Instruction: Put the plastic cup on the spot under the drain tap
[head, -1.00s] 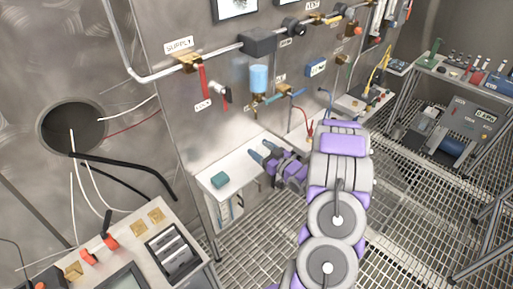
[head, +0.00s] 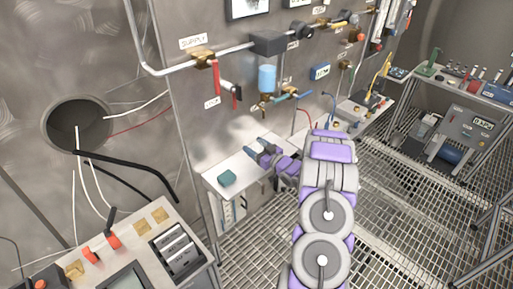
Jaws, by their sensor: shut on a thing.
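My gripper (head: 257,147) is over the white shelf (head: 208,182), close to the steel wall, its dark fingers pointing left and up. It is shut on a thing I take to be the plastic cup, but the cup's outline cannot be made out. The drain tap (head: 260,108) is a small brass fitting beneath a blue transparent bowl on the wall pipe. My gripper is below the tap, with a visible gap between them. The spot under the tap cannot be made out; my gripper and arm cover part of the shelf there.
A teal block (head: 227,178) lies on the shelf left of my gripper. A control console (head: 150,240) stands at the front left. Open grating lies at right.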

